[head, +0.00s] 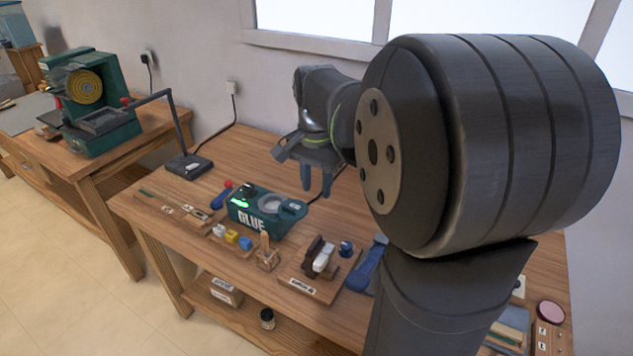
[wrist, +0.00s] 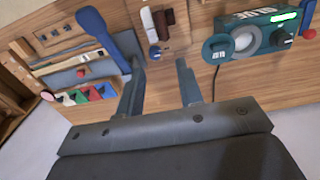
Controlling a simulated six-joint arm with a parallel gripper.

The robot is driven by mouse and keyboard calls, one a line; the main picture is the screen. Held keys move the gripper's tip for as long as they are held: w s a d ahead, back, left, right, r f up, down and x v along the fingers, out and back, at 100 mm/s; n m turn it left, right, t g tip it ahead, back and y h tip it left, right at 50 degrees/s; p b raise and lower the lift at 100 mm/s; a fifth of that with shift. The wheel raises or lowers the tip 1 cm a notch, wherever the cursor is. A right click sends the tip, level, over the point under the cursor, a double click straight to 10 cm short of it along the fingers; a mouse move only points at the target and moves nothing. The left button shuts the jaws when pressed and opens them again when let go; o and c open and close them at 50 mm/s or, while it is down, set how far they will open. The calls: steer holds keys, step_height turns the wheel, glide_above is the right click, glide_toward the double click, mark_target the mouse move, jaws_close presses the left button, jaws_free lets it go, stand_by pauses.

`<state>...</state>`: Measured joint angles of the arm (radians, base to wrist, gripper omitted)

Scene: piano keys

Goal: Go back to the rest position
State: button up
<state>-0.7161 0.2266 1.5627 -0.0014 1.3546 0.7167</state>
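My gripper (head: 306,182) hangs in the air above the back of the workbench, in the upper middle of the head view. In the wrist view its two fingers (wrist: 160,63) are apart, with nothing between them, so it is open and empty. A green glue machine (head: 255,218) stands on the bench below and in front of it in the head view; it shows at the upper right of the wrist view (wrist: 277,42). A wooden board (head: 300,286) bears a white key piece (head: 322,262) and a dark brown block.
The wooden bench (head: 235,150) has bare room near the wall. A black stand (head: 187,164) with a bent arm is at its left. Yellow and blue small pieces (head: 245,242) and a blue tool (head: 368,268) lie forward. A green machine (head: 95,105) stands on another bench.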

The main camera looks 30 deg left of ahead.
mark_target(314, 242)
steer(key=shift+f, duration=0.1)
stand_by(0.3)
step_height(314, 242, down, 17)
steer(key=shift+f, duration=0.15)
steer(key=shift+a, duration=0.35)
steer(key=shift+o, duration=0.5)
